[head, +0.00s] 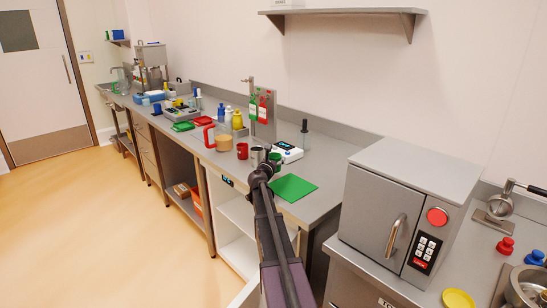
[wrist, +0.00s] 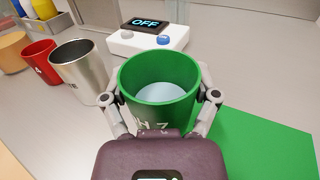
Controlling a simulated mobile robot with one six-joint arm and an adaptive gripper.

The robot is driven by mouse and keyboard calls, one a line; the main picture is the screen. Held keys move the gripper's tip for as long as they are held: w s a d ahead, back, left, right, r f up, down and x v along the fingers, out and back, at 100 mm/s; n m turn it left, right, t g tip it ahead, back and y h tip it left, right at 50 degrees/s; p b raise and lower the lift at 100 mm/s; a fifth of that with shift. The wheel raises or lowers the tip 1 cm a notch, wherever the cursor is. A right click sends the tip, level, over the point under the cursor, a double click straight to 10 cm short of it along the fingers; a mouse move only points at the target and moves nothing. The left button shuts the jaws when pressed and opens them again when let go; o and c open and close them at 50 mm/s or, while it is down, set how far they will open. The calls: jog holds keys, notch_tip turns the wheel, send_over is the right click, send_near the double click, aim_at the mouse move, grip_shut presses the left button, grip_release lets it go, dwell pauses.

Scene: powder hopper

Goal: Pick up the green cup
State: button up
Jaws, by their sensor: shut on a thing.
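The green cup (wrist: 159,78) stands upright in the middle of the wrist view, its open rim facing up. A pale bluish surface shows inside it, and white markings show on its near side. My gripper (wrist: 160,98) is shut on the cup, with one finger on each side of it. In the head view my gripper (head: 266,170) is over the counter, and a small part of the green cup (head: 275,156) shows behind it. I cannot tell whether the cup's base touches the counter.
A steel cup (wrist: 80,70) and a red cup (wrist: 39,55) stand to the left. A scale reading OFF (wrist: 142,38) is just behind. A flat green mat (head: 293,188) lies to the right. A steel oven-like box (head: 395,215) stands farther right.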

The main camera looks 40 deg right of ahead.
jog(key=shift+s+a+r+p, duration=0.2)
jog(key=shift+s+a, duration=0.35)
jog(key=shift+s, duration=1.35)
jog(key=shift+s+a+r+p, duration=0.2)
jog(key=shift+s+a, duration=0.4)
jog(key=shift+s, duration=1.25)
jog(key=shift+s+a+r+p, duration=0.2)
jog(key=shift+s+a, duration=0.35)
jog(key=shift+s, duration=1.35)
jog(key=shift+s, duration=0.15)
jog(key=shift+r, duration=0.15)
notch_tip(320, 180, up, 10)
jog(key=p, duration=0.9)
jog(key=shift+f+p, duration=0.25)
jog(key=shift+p, duration=0.15)
jog(key=shift+a, duration=0.15)
